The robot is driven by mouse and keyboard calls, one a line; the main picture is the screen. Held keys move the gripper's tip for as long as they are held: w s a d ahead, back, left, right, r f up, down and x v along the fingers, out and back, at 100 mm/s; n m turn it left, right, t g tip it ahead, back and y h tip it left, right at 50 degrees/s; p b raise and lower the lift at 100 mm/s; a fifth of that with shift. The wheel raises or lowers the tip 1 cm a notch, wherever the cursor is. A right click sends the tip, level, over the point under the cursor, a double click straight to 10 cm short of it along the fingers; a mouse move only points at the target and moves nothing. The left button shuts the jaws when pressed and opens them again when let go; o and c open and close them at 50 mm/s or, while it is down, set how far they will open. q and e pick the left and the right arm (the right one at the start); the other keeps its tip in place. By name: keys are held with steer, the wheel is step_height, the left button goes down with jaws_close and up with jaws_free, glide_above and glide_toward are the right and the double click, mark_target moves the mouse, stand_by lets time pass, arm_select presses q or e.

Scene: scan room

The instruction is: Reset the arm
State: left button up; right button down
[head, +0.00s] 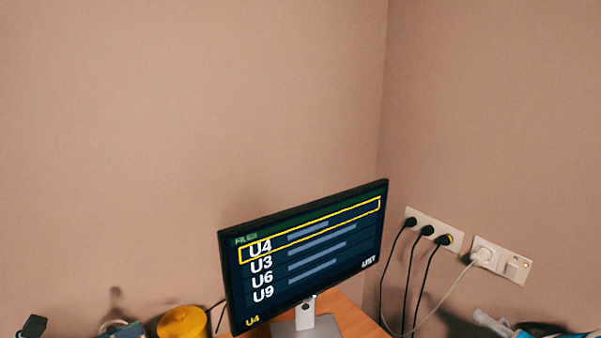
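Neither of my grippers can be made out in the head view, and no arm shows clearly. A black monitor (308,257) stands on a desk (352,319) at the lower middle, on a grey stand (305,321). Its screen shows a list headed FILES with U4, U3, U6 and U9. A yellow frame surrounds the U4 row, and U4 also shows in yellow at the bottom left. The word LIST is at the lower right of the screen.
A yellow round object (183,322) is left of the monitor. Wall sockets (434,230) with black plugs and a white plug (481,255) are at the right, their cables hanging down. Partly cut-off objects line the bottom edge. The walls above are bare.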

arm_select(q)
steer(key=s+d+f+m+g+y+b, duration=0.3)
steer(key=s+d+f+m, duration=0.2)
steer(key=f, duration=1.2)
steer(key=s+d+f+m+g+y+b, duration=0.3)
steer(key=f+m, duration=0.7)
steer(key=f, duration=0.7)
steer(key=s+d+f+m+g+y+b, duration=0.3)
steer(key=s+d+f+m, duration=0.4)
steer(key=f, duration=1)
steer(key=shift+s+d+y+b, duration=0.2)
steer(key=shift+y+b, duration=0.35)
steer(key=shift+y, duration=0.45)
arm_select(e)
step_height(320, 180, down, 10)
steer(key=shift+w, duration=0.25)
arm_select(q)
steer(key=shift+w, duration=0.1)
arm_select(e)
steer(key=c, duration=1.9)
jaws_free()
steer(key=shift+f, duration=0.1)
